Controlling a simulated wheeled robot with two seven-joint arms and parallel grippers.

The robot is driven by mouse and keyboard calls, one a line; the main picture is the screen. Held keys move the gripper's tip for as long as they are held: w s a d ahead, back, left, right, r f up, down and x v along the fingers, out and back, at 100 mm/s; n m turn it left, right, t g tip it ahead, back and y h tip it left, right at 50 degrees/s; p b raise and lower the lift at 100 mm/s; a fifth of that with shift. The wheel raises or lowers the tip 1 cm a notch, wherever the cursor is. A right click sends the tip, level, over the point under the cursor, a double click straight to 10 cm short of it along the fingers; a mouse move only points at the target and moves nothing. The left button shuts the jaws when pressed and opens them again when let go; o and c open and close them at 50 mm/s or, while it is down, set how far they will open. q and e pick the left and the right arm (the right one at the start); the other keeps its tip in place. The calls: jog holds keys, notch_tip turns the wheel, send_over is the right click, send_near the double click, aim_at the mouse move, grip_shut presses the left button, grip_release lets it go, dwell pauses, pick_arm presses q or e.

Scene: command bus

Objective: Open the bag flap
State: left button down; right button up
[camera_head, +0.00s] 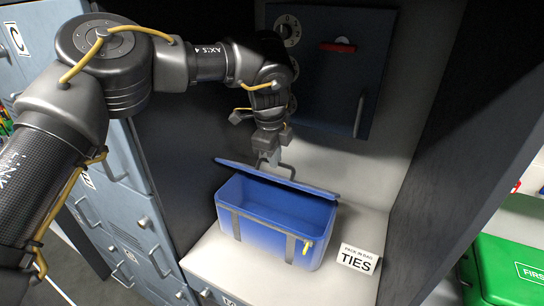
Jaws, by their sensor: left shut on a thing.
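A blue bag (263,239) with grey straps sits on the pale shelf in the camera_head view. Its flap (309,189) is partly raised above the bag's opening, and the blue inside shows below it. My left gripper (270,158) comes down from above at the back of the bag. It is shut on the flap near a grey handle or strap; the exact contact is small and hard to make out. My right gripper is not in view.
A label reading "PACK IN BAG TIES" (358,258) stands right of the bag. A dark blue panel (330,75) with a dial and red handle is behind. Dark walls flank the alcove. Blue lockers (125,165) stand left, and a green first-aid case (510,270) is at lower right.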

pick_arm(q)
jog(key=shift+d+f, duration=0.1)
jog(key=shift+f, duration=0.25)
